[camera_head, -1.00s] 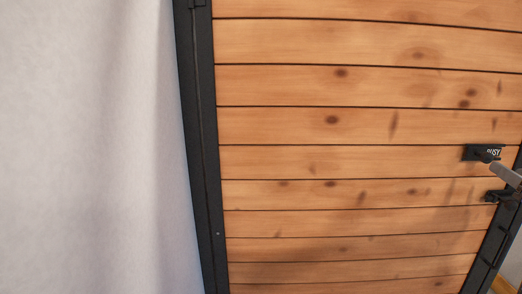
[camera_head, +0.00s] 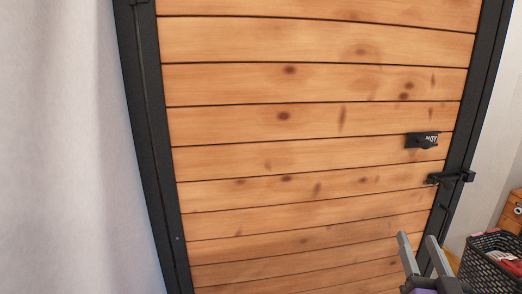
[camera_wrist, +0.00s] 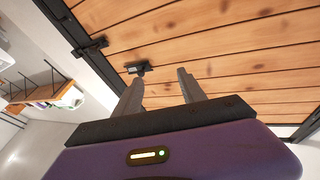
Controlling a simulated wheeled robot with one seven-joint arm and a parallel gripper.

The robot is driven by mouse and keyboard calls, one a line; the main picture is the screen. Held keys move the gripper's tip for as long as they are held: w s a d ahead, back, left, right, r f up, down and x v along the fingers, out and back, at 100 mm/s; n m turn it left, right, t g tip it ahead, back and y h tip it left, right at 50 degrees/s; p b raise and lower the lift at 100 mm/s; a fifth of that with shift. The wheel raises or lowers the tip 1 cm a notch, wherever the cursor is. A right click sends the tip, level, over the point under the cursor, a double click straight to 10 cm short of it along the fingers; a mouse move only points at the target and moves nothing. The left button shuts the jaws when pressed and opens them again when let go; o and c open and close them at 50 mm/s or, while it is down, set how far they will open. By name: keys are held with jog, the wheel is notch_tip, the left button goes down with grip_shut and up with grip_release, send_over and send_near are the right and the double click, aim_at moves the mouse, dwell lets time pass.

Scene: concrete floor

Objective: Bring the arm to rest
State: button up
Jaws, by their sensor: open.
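My gripper (camera_head: 418,243) shows at the lower right of the head view, its two grey fingers apart with nothing between them. It also shows in the wrist view (camera_wrist: 157,82), open and empty. In front of it stands a closed-looking wooden door (camera_head: 310,150) of horizontal planks in a black frame. A black handle (camera_head: 452,178) sits on the door's right side, with a black "BUSY" plate (camera_head: 422,140) above it. In the wrist view the handle (camera_wrist: 91,47) and the plate (camera_wrist: 138,67) lie beyond the fingertips. The gripper appears apart from both.
A pale wall (camera_head: 60,150) is on the left. A black basket (camera_head: 495,265) with things in it stands at the lower right, near a wooden cabinet (camera_head: 512,212). In the wrist view, shelves (camera_wrist: 40,92) and pale floor show at the left.

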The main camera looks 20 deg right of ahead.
jog(key=s+a+f+n+g+y, duration=0.1)
jog(key=s+a+f+n+y, duration=0.3)
jog(key=s+a+f, duration=0.3)
jog(key=s+a+f+n+g+y, duration=0.2)
jog(key=s+a+f+n+y, duration=0.2)
jog(key=s+a, duration=1.3)
jog(key=a+f+y, duration=0.3)
jog(key=f, duration=0.1)
jog(key=shift+s+a+f, duration=0.2)
jog(key=shift+s+a, duration=0.05)
jog(key=shift+a, duration=0.1)
dwell(1.3)
